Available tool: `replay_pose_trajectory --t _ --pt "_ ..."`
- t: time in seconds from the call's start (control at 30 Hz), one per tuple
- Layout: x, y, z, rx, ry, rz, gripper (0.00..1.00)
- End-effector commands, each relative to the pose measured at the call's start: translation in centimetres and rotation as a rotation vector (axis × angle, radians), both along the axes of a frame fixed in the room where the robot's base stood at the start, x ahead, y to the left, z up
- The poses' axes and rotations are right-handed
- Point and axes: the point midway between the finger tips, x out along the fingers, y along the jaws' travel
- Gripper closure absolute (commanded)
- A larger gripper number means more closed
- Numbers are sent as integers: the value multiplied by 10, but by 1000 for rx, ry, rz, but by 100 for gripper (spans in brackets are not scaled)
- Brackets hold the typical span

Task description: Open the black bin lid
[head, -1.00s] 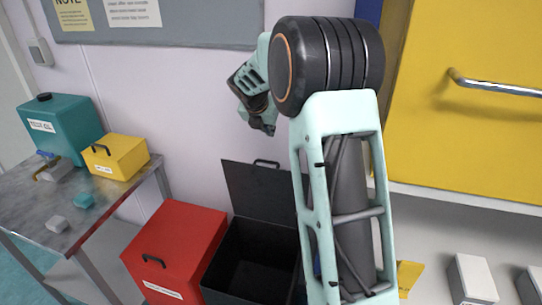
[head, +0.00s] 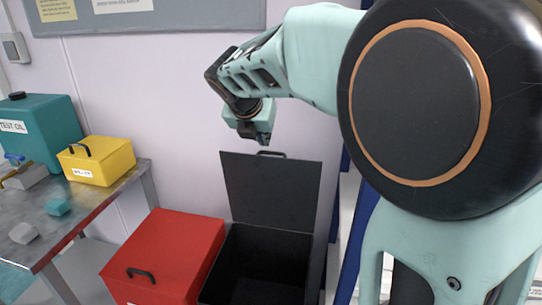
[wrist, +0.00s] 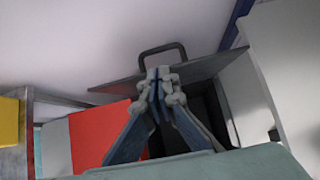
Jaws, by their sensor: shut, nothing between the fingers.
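The black bin (head: 258,262) stands on the floor against the wall, right of a red bin. Its black lid (head: 272,190) is raised nearly upright, leaning toward the wall, and the dark inside shows. The lid's handle (head: 270,153) is at its top edge; in the wrist view the handle (wrist: 163,50) shows just beyond my fingers. My gripper (head: 258,138) is above the lid, pointing down, apart from it in the head view. In the wrist view my gripper (wrist: 158,78) has its fingertips together with nothing between them.
A red bin (head: 165,250) with a closed lid and black handle stands directly left. A metal table (head: 100,215) farther left holds a yellow box (head: 97,160), a teal TEST OIL container (head: 40,130) and small blocks.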

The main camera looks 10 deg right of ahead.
Motion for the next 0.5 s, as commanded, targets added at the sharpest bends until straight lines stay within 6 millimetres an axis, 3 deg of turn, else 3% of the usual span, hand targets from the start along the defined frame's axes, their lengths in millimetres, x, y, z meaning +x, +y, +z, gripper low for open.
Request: replay_pose_trajectory --t 0.5 --pt "50 -22 -61 0 3 -1 100"
